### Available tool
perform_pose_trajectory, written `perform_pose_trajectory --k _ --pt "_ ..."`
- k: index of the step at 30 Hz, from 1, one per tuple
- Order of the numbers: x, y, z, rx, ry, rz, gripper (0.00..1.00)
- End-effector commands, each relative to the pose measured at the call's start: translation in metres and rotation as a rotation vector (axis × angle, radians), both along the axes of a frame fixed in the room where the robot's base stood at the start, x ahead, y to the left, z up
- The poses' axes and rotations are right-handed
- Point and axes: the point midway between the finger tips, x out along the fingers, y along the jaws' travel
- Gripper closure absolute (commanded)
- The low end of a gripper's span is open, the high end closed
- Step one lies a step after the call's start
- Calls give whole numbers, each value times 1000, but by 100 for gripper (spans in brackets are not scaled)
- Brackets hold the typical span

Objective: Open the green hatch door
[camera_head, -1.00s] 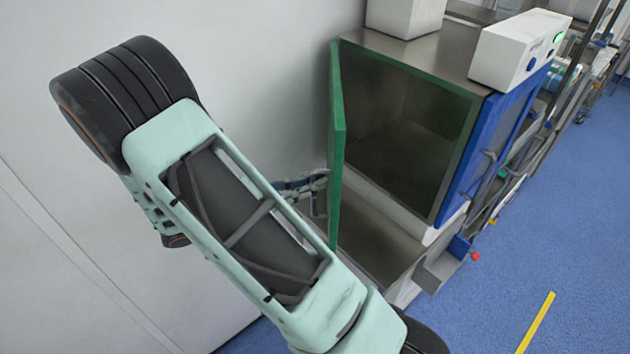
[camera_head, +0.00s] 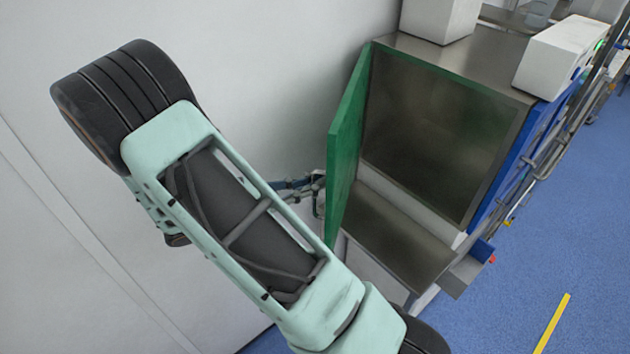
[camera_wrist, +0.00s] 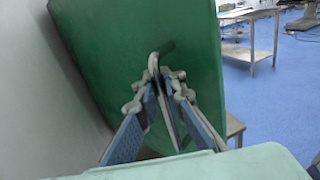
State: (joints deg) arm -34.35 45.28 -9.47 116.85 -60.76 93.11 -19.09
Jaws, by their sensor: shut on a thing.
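The green hatch door (camera_head: 347,150) stands swung open at the left side of the steel hatch box (camera_head: 430,130), whose dark inside shows. In the wrist view the door's green face (camera_wrist: 130,60) fills the middle. A grey metal handle (camera_wrist: 160,52) sticks out from it. My gripper (camera_wrist: 160,88) is shut on the handle, with the finger linkages on both sides of it. In the head view my gripper (camera_head: 316,192) is small and partly hidden behind the door's edge and my arm.
A white wall (camera_head: 270,70) runs close behind the door and my arm. A steel shelf (camera_head: 395,240) lies below the hatch opening. A blue panel (camera_head: 520,150) is on the hatch box's right side. Blue floor (camera_head: 570,240) is free to the right.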

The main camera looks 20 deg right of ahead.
Motion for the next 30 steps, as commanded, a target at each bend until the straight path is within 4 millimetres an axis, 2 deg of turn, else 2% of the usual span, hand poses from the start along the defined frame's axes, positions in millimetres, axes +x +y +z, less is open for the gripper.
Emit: perform_pose_trajectory --k 18,19,21,30 --pt "-1 2 -2 5 4 0 100" --pt "-1 2 -2 5 4 0 90" --pt "-1 2 -2 5 4 0 85" --pt "0 3 -1 3 1 1 85"
